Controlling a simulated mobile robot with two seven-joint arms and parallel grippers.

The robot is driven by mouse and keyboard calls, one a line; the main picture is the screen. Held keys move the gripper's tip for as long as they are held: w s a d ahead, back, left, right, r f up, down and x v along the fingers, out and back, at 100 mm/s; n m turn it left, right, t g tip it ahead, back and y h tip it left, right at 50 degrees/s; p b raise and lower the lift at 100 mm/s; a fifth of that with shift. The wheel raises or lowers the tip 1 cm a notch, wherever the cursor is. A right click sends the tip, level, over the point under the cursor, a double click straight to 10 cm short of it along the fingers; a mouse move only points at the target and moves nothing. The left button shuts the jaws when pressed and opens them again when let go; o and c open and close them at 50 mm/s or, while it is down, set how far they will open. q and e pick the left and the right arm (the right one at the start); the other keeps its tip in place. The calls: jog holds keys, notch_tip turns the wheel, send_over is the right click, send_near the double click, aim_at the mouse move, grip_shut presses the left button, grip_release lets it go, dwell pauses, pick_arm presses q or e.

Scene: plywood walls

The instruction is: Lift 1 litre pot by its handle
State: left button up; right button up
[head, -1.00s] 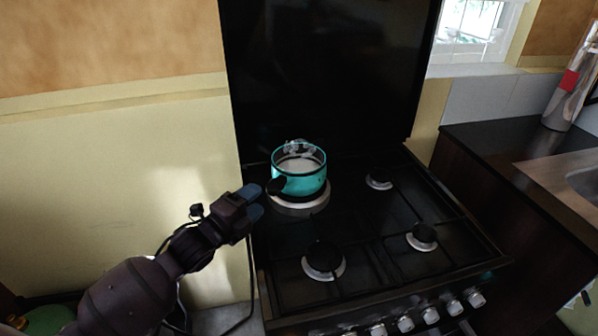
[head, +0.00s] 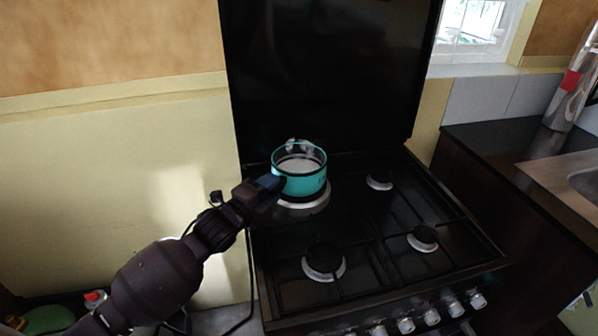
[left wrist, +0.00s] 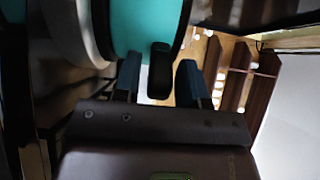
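The turquoise pot (head: 308,184) with a dark rim stands on the back left burner of the stove in the head view. Its turquoise side (left wrist: 145,25) also shows at the top of the left wrist view. My left gripper (head: 272,184) is at the pot's left front side. In the left wrist view my left gripper (left wrist: 160,82) is open, with its two blue fingers on either side of the dark pot handle (left wrist: 160,68). Small gaps show between handle and fingers. In the head view the gripper hides the handle. My right gripper is not in view.
The black stove (head: 385,225) has other empty burners to the right and in front. Its raised black lid (head: 325,70) stands behind the pot. A plain wall (head: 120,150) is on the left; a dark counter (head: 490,140) with a sink is on the right.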

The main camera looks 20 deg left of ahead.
pick_arm(q)
grip_shut()
dwell(1.0)
jog(key=shift+r, duration=0.1)
